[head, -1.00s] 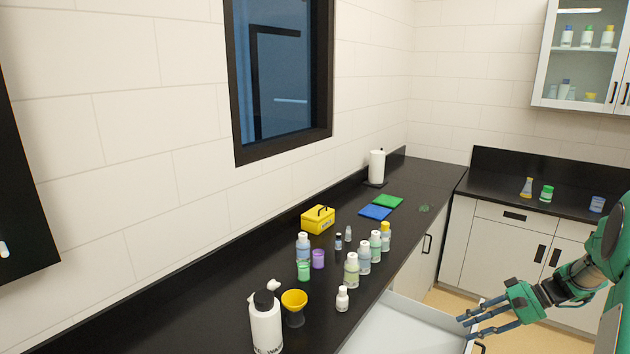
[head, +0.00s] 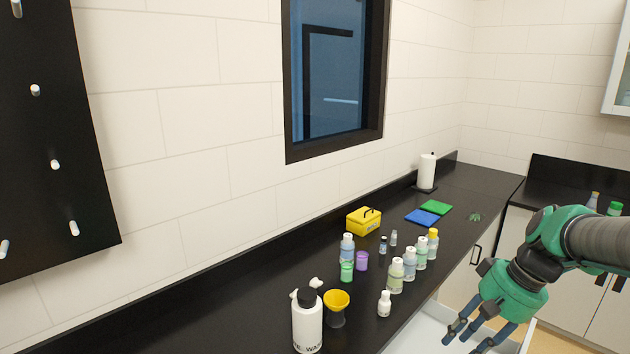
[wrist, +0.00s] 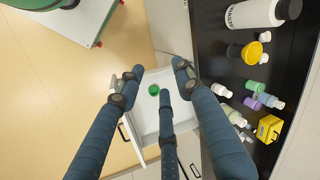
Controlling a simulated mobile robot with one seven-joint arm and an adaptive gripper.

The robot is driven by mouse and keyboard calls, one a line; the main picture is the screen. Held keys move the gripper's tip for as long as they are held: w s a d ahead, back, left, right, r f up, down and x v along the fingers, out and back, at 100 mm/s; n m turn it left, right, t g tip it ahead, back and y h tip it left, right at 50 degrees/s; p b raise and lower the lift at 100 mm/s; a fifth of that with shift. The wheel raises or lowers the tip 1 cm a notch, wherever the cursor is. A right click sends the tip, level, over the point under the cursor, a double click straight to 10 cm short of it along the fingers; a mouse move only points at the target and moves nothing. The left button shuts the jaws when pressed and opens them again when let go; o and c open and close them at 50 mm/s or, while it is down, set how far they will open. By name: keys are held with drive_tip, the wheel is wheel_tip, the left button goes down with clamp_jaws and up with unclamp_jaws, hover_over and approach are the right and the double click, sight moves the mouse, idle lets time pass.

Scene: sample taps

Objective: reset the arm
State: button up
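My gripper (head: 474,338) is at the lower right of the head view, in front of the counter's edge and above an open white drawer (head: 428,330). In the wrist view my gripper (wrist: 152,88) has its blue-grey fingers spread wide, with nothing between them. A green round item (wrist: 154,90) shows beyond the fingers, within the outline of the drawer. The drawer's inside is mostly hidden in the head view.
A black peg board (head: 50,140) hangs on the left wall.

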drive_tip(key=s+a+r+n+t+h, duration=0.1)
drive_tip(key=s+a+r+t, duration=0.1)
drive_tip(key=s+a, duration=0.2)
drive_tip(key=s+a+r+n+t+h, duration=0.1)
drive_tip(key=s+a, duration=0.4)
drive_tip(key=s, duration=0.6)
drive_tip(key=shift+s+a+r+n+t+h, duration=0.2)
drive_tip(key=shift+s+r+n+t+h, duration=0.1)
drive_tip(key=shift+r+t+h, duration=0.4)
drive_tip(key=shift+f, duration=0.1)
